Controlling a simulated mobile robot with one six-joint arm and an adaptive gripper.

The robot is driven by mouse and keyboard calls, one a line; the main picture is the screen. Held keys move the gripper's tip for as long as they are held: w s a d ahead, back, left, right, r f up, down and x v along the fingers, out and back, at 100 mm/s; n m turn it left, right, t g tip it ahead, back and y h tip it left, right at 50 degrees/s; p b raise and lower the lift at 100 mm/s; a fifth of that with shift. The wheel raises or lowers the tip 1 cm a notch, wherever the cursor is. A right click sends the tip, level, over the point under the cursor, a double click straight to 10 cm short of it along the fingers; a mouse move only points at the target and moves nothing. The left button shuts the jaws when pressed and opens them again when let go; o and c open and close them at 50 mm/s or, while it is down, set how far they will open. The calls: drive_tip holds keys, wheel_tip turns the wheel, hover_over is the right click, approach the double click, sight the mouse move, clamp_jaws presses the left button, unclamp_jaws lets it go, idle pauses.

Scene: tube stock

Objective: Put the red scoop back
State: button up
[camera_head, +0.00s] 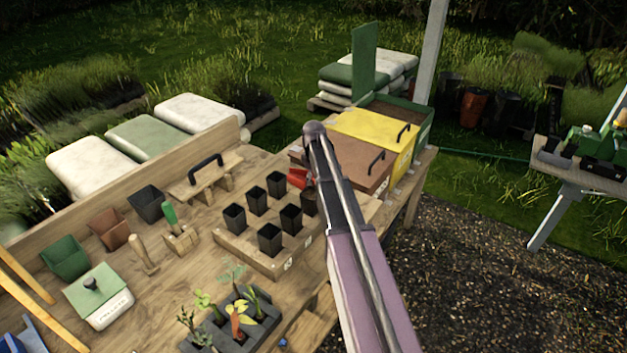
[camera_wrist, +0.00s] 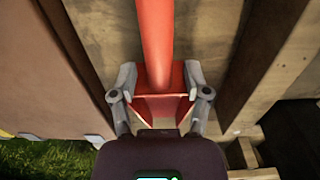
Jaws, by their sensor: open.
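The red scoop (camera_head: 297,178) lies on the wooden bench between the brown-lidded bin and the block of black pots, partly hidden by my arm in the head view. In the wrist view its long red handle (camera_wrist: 155,40) runs up to the top edge and its wider red part (camera_wrist: 160,108) is low between the fingers. My gripper (camera_wrist: 160,78) is open, with one finger on each side of the scoop. I cannot tell whether either finger touches it. In the head view my gripper is mostly hidden behind my arm.
A brown-lidded bin (camera_head: 352,160), a yellow-lidded bin (camera_head: 385,138) and an open green bin (camera_head: 420,112) stand at the bench's right end. Several black pots (camera_head: 270,238) sit in a wooden block left of my arm. A dark wooden edge (camera_wrist: 245,65) flanks the scoop.

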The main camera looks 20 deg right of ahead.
wheel_tip(320, 180, up, 12)
drive_tip(key=p, duration=1.1)
drive_tip(key=shift+f, duration=0.1)
drive_tip(key=shift+s, duration=0.1)
idle(0.5)
drive_tip(key=s+a+m, duration=0.3)
drive_tip(key=s+a, duration=0.5)
drive_tip(key=s, duration=0.5)
drive_tip(key=s+a+m, duration=0.3)
drive_tip(key=s+a, duration=0.5)
drive_tip(key=s, duration=0.5)
drive_tip(key=shift+s+a+m, duration=0.2)
drive_tip(key=shift+s+m, duration=0.05)
drive_tip(key=shift+m, duration=0.15)
